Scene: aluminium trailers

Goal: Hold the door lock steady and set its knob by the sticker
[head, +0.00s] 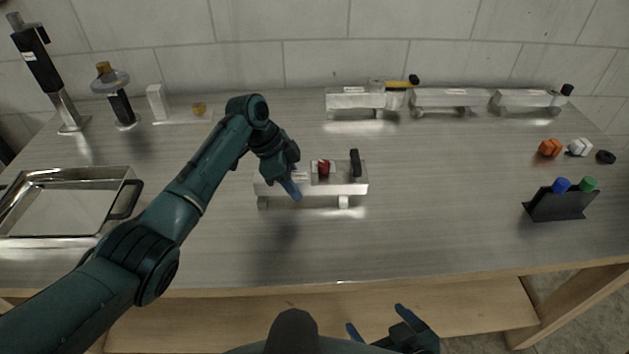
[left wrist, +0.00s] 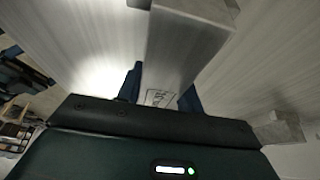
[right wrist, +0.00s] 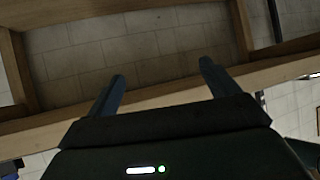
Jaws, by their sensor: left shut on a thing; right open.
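The door lock is a bare metal block (head: 330,189) on short feet at the middle of the table. A red knob (head: 323,167) and an upright black lever (head: 355,162) stand on its top. My left gripper (head: 291,189) is shut on the block's left part. In the left wrist view the block (left wrist: 185,50) lies between the fingers, with a printed sticker (left wrist: 158,97) on its near end; the print is too small to read. My right gripper (head: 376,318) is open and empty, low in front of the table; its fingers (right wrist: 162,72) show apart in the right wrist view.
Similar metal blocks (head: 447,98) line the back right. A black stand (head: 560,206) with blue and green knobs and loose orange, white and black pieces (head: 550,148) are at the right. A metal tray (head: 75,174) is at the left. The table's front middle is clear.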

